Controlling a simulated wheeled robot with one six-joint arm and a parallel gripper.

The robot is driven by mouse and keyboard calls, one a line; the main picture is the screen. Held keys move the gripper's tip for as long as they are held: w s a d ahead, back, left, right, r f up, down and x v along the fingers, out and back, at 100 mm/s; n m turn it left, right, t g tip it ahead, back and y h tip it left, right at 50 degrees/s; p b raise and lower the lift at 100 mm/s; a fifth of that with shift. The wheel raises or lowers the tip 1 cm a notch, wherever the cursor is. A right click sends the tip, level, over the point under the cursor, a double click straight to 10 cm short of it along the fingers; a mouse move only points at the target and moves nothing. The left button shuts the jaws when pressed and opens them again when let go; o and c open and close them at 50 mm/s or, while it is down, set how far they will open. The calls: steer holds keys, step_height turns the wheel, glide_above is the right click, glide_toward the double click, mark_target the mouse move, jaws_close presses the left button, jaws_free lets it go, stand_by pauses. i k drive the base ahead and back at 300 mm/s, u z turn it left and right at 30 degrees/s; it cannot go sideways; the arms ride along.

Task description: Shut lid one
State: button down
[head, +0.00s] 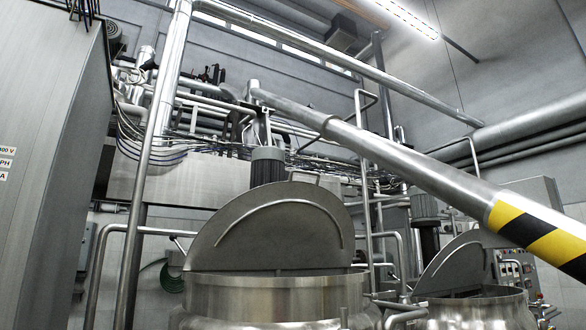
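Two steel mixer vessels with raised lids show in the head view. The nearer vessel (275,298) is at the bottom centre, and its grey half-round lid (270,240) stands up steeply from the rim, open. A thin curved bar runs across the face of this lid. The second vessel (475,308) is farther right, and its half-round lid (452,268) also stands raised. I see no number on either lid, so I cannot tell which is lid one. My gripper is not in view.
A thick steel pipe (400,160) with a yellow and black striped end slants across the upper right. A tall grey cabinet (45,150) stands at the left. Upright pipes (137,200) stand between the cabinet and the nearer vessel. A control panel (518,275) is at the right.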

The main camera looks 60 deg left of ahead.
mark_target(284, 225)
steer(key=u, duration=0.6)
steer(key=i, duration=0.85)
steer(key=u, duration=0.95)
